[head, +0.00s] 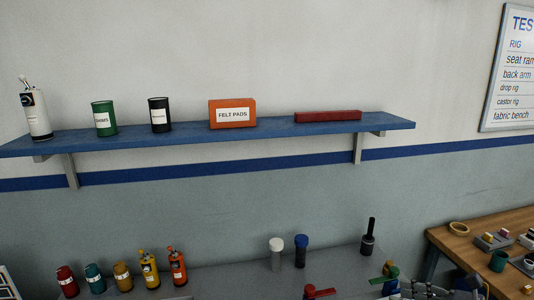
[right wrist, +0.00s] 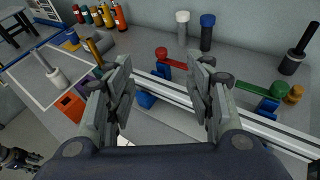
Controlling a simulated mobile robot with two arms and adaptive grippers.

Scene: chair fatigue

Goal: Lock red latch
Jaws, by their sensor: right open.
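The red latch (right wrist: 172,63) shows in the right wrist view as a short red lever with a round knob, beside a blue block on a pale rail. It also shows at the bottom edge of the head view (head: 318,292), partly cut off. My right gripper (right wrist: 165,75) is open and empty, its two fingers apart on either side of the red latch in the picture. I see no contact with it. The right gripper is also partly visible at the bottom right of the head view (head: 432,290). A dark mechanical part at the wrist view's lower left may be my left gripper; its jaws are unclear.
A green lever (right wrist: 250,87) lies right of the red latch. White-capped (right wrist: 182,28) and blue-capped (right wrist: 207,32) cylinders and a black-handled tool (right wrist: 298,50) stand behind. Several coloured bottles (head: 150,270) stand at left. A blue shelf (head: 270,134) hangs above.

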